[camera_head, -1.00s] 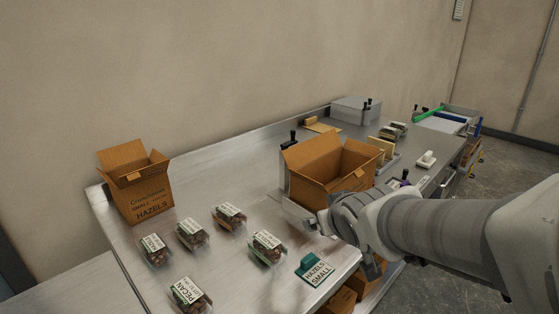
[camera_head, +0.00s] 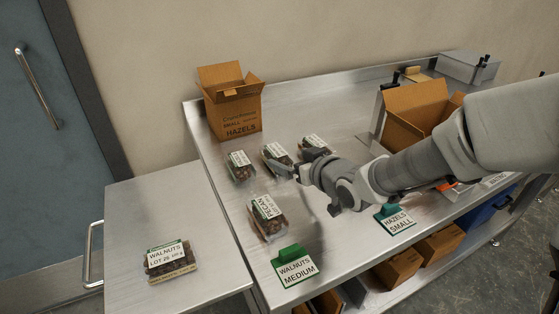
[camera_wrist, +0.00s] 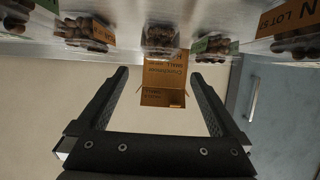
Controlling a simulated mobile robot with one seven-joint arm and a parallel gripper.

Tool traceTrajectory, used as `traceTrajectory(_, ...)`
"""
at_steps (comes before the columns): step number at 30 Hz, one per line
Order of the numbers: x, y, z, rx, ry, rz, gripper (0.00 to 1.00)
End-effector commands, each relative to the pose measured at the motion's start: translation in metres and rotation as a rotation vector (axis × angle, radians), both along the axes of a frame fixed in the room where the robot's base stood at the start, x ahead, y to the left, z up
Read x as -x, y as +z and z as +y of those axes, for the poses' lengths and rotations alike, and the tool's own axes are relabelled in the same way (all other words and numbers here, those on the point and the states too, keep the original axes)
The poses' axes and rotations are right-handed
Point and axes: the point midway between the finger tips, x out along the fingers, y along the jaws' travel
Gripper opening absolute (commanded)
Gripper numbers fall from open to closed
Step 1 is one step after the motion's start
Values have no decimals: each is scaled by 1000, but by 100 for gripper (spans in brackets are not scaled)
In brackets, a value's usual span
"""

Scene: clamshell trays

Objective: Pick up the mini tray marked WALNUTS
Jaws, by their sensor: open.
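A clear tray of dark nuts with a label reading WALNUTS (camera_head: 168,262) lies on the lower side table at the left in the head view. My gripper (camera_head: 287,168) is over the main bench, among the small nut trays and well to the right of the WALNUTS tray. In the wrist view my gripper (camera_wrist: 160,75) is open, with nothing between its fingers; the bench and a carton show beyond them. The fingers are partly hidden by the arm in the head view. I cannot make out the WALNUTS tray in the wrist view.
A PECAN tray (camera_head: 268,218) and other small trays (camera_head: 240,167) sit on the bench. A HAZELS carton (camera_head: 233,103) stands behind them. Signs read WALNUTS MEDIUM (camera_head: 296,268) and HAZELS SMALL (camera_head: 396,220). The side table (camera_head: 130,215) is otherwise bare.

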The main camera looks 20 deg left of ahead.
Motion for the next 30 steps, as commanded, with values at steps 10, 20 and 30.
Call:
traceTrajectory(10, -25, -17, 33, 2, -1, 0, 100)
traceTrajectory(20, -47, -36, 62, 0, 0, 0, 100)
traceTrajectory(30, -54, -38, 70, 2, -1, -1, 100)
